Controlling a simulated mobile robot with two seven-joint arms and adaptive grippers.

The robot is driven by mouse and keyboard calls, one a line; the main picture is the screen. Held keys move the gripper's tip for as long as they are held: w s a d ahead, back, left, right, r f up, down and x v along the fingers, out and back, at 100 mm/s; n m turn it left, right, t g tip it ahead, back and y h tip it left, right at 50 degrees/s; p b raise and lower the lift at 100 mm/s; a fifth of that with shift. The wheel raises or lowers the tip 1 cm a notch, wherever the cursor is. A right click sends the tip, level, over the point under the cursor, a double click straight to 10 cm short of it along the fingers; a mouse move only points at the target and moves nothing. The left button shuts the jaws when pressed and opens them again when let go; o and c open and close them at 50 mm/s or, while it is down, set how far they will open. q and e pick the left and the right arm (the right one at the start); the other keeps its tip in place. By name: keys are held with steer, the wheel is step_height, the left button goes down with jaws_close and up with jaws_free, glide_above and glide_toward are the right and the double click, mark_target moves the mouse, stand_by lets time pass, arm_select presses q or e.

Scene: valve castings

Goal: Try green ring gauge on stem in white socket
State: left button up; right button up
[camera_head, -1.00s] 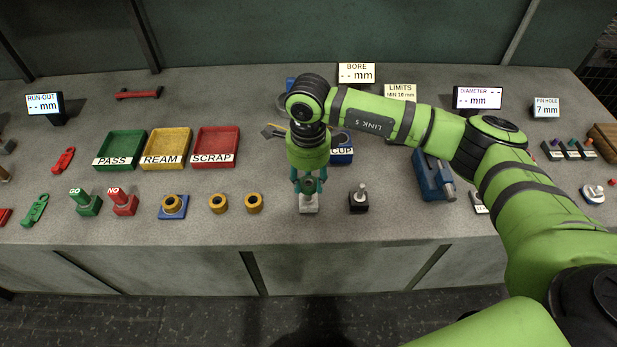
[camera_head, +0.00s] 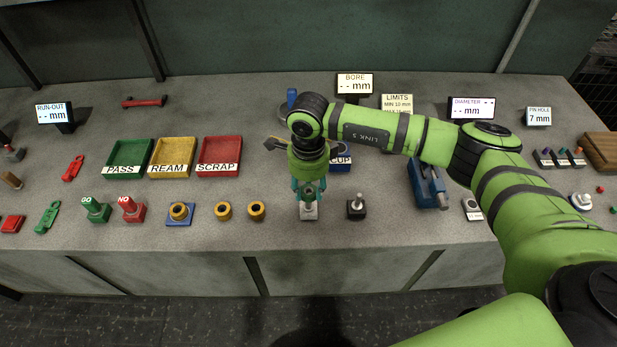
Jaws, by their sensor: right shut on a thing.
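The white socket (camera_head: 309,214) stands near the front edge of the bench, in the middle. My right gripper (camera_head: 309,197) points down directly over it. Its teal fingers are shut on a small dark green piece, which looks like the green ring gauge (camera_head: 308,189). The fingers cover most of it. The stem in the white socket is largely hidden by the gauge and fingers, so I cannot tell how far the ring is around it. My left gripper is not in view.
A black socket with a pale stem (camera_head: 356,207) stands close to the right. Yellow rings (camera_head: 256,211) stand to the left, with the green GO (camera_head: 95,210) and red NO (camera_head: 131,208) pieces beyond. A blue vise-like device (camera_head: 428,185) is farther right.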

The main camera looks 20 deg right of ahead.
steer(key=shift+f, duration=0.1)
steer(key=shift+b, duration=0.4)
stand_by(0.7)
steer(key=shift+f+b, duration=0.35)
steer(key=shift+r, duration=0.25)
stand_by(1.3)
steer(key=shift+r+p, duration=1)
steer(key=shift+r, duration=0.9)
